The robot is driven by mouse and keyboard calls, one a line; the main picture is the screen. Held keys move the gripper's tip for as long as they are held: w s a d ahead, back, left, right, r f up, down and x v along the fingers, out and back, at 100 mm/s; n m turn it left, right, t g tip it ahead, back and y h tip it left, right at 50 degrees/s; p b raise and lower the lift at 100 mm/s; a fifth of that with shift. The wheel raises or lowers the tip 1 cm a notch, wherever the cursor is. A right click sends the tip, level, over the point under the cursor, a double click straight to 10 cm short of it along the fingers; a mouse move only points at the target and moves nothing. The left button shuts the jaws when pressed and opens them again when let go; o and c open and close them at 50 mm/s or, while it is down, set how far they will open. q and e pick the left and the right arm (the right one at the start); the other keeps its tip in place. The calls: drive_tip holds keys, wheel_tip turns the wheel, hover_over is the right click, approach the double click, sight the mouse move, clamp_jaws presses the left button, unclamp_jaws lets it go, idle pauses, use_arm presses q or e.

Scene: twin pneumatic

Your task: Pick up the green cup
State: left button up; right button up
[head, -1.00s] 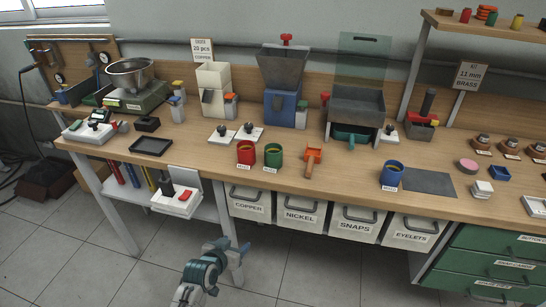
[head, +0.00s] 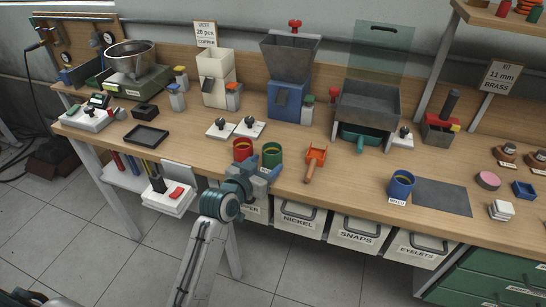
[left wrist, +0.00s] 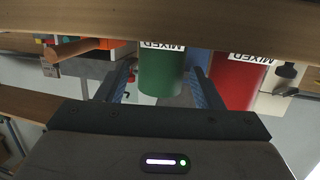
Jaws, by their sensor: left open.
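The green cup (head: 271,154) stands upright near the front edge of the workbench, to the right of a red cup (head: 242,149). My left gripper (head: 262,172) is open in front of the green cup and hides its lower part. In the left wrist view, the picture is upside down; the green cup (left wrist: 162,66), labelled MIXED, appears between the two spread fingers. I cannot tell whether the fingers reach around it. The red cup (left wrist: 236,80) is just outside one finger there.
An orange scoop (head: 315,160) lies to the right of the green cup. A blue cup (head: 400,185) stands further right by a dark mat (head: 441,196). Dispensers (head: 287,97) stand behind. Labelled bins (head: 297,219) hang below the front edge.

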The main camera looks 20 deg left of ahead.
sight(273, 158)
use_arm(q)
drive_tip(key=shift+w+d, duration=0.15)
drive_tip(key=shift+w, duration=0.3)
drive_tip(key=shift+w+f, duration=0.15)
drive_tip(key=shift+w, duration=0.05)
drive_tip(key=x, duration=0.2)
drive_tip(key=p+x, duration=0.1)
drive_tip(key=x, duration=0.1)
drive_tip(key=shift+w+f, duration=0.15)
drive_tip(key=shift+f, duration=0.1)
drive_tip(key=shift+w+f, duration=0.1)
drive_tip(key=shift+w, duration=0.35)
drive_tip(key=c, duration=0.7)
drive_tip(key=shift+c, duration=0.4)
use_arm(e)
drive_tip(key=shift+s+a+r, duration=0.15)
drive_tip(key=shift+s+r, duration=0.05)
drive_tip(key=shift+s, duration=0.25)
drive_tip(key=shift+s+a+r, duration=0.1)
drive_tip(key=shift+s+r, duration=0.05)
drive_tip(key=shift+s, duration=0.25)
drive_tip(key=shift+w, duration=0.1)
